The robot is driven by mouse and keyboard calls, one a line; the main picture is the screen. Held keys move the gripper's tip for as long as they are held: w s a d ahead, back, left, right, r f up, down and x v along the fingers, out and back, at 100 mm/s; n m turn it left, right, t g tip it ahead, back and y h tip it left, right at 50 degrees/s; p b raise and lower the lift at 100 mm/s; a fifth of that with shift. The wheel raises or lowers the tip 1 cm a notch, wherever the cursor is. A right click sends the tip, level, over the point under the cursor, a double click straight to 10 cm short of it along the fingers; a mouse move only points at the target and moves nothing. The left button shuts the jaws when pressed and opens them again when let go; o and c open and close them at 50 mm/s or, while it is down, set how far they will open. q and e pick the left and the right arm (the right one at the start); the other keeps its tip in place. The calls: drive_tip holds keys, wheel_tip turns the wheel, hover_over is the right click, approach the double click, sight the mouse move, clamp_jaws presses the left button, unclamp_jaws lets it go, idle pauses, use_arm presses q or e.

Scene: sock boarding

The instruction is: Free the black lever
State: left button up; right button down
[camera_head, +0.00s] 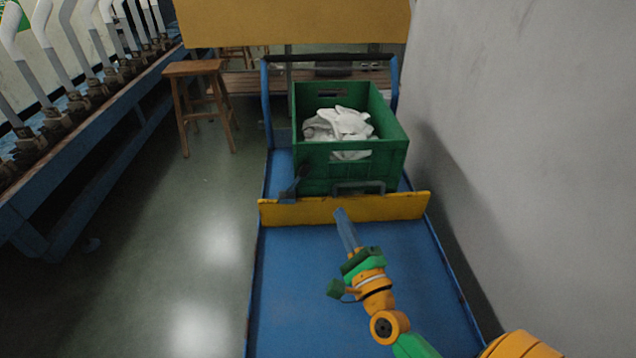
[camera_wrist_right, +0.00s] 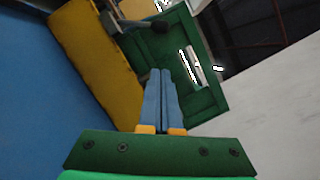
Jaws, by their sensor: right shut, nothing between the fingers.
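The black lever (camera_head: 291,187) stands at the left end of the yellow bar (camera_head: 400,207), close to the front left corner of the green crate. In the right wrist view a dark lever-like part (camera_wrist_right: 133,24) shows at the top, beside the yellow bar (camera_wrist_right: 95,62). My right gripper (camera_head: 341,212) is over the blue cart bed, its tips in front of the middle of the yellow bar in the picture, to the right of the lever and apart from it. Its blue fingers (camera_wrist_right: 160,73) are together and empty. My left gripper is out of view.
The green crate (camera_head: 345,163) with white cloth (camera_head: 340,124) stands on the blue cart (camera_head: 300,290) behind the bar. A grey wall (camera_head: 520,120) runs along the right. A wooden stool (camera_head: 195,70) and a bench with several upright forms are on the left. The front cart bed is clear.

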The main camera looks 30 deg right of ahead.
sight(296, 180)
drive_tip(key=w+r, duration=0.1)
drive_tip(key=w, duration=0.2)
drive_tip(key=w+r+p, duration=0.1)
drive_tip(key=w, duration=0.2)
drive_tip(key=w+r, duration=0.1)
drive_tip(key=w, duration=0.1)
drive_tip(key=shift+w+a+p, duration=0.15)
drive_tip(key=shift+w+p, duration=0.25)
drive_tip(key=shift+w+a, duration=0.25)
drive_tip(key=shift+w, duration=0.05)
